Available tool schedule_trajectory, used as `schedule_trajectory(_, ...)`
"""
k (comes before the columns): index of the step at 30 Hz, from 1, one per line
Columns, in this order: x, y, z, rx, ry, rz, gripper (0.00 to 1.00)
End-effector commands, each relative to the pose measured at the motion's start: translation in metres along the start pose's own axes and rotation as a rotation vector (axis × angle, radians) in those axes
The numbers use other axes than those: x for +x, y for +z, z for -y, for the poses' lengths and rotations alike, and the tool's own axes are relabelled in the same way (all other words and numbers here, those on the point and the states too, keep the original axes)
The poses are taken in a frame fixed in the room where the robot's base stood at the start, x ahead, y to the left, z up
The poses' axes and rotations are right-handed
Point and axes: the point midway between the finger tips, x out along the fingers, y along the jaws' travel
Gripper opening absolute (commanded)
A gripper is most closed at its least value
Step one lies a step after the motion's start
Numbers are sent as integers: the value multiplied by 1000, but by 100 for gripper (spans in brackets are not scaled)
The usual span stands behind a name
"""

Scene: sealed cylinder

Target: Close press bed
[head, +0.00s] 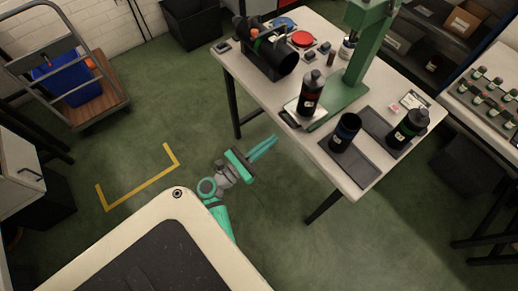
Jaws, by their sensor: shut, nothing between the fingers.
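A green press (362,60) stands on the white table, with its green base (342,103) flat on the top. A pale plate (291,115), likely the press bed, sits at the base's left end near the table's front-left edge. A black cylinder with a white label (311,88) stands upright on or at this plate. Whether the bed is open or shut is too small to tell. My teal gripper (273,141) is over the floor, left of the table and apart from it. Its fingers are together and empty, pointing right toward the table.
The table also bears a black cylinder (345,132) and a black bottle (409,128) on dark mats, and a large black tube (270,60) with a red disc (302,39) nearby. A cart (75,80) stands far left. The green floor between is clear.

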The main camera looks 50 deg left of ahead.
Motion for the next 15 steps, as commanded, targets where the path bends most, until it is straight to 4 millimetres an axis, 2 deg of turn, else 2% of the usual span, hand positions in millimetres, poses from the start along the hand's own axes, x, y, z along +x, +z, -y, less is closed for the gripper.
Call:
schedule_trajectory(1,11,0,1,0,-5,1,0)
schedule_trajectory(6,38,0,3,0,-7,0,0)
schedule_trajectory(10,50,-1,4,-2,-8,0,0)
schedule_trajectory(15,56,-1,2,-1,-4,-1,0)
